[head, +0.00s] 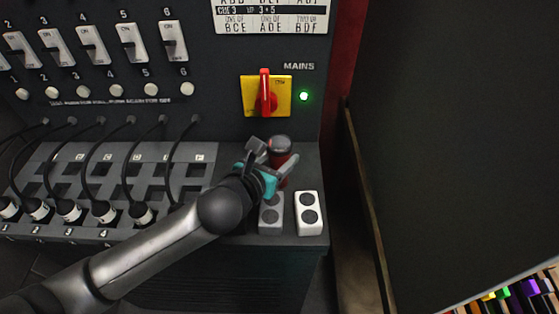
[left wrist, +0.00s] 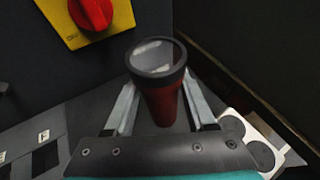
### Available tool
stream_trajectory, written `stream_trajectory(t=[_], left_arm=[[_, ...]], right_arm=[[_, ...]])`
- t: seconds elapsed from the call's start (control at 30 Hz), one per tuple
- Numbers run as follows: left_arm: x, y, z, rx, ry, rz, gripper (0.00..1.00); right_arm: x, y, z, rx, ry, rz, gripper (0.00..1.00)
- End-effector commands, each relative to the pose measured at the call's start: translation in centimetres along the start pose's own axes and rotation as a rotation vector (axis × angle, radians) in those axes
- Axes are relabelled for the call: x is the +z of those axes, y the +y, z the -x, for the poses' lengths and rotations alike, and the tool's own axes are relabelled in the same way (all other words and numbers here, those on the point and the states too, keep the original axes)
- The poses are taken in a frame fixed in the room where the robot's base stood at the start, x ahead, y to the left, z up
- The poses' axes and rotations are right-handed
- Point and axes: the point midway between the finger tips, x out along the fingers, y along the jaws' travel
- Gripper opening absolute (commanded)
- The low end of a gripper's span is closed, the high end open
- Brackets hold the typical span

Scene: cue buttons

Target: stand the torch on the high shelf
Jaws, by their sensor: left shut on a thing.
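The torch (head: 281,158) is a red cylinder with a dark head, upright over the right end of the console ledge. My left gripper (head: 274,160) is shut around its body. In the left wrist view the torch (left wrist: 160,82) stands between the two fingers (left wrist: 160,108), its dark rim and glassy face turned up toward the camera. Whether its base touches the ledge is hidden. I cannot make out a high shelf in these views. My right gripper is not in view.
A yellow mains plate with a red rotary switch (head: 265,92) is on the panel just behind the torch. A white two-button box (head: 308,213) sits to the right on the ledge, beside a grey one (head: 271,214). Cabled plugs (head: 103,211) fill the left. A dark wall stands right.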

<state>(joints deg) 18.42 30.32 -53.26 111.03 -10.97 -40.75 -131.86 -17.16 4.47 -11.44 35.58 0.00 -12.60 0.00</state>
Motion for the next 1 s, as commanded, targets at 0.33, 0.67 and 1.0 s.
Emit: stream_trajectory(t=[0.33, 0.67, 1.0], left_arm=[[-0.1, 0.0, 0.0, 0.000, 0.002, 0.000, 0.00], [0.3, 0.0, 0.1, 0.000, -0.002, -0.001, 0.00], [5.0, 0.1, 2.0, -0.001, -0.008, -0.003, 0.00]], right_arm=[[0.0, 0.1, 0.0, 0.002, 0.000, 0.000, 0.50], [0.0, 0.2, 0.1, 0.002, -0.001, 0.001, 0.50], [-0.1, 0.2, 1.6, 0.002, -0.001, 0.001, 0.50]])
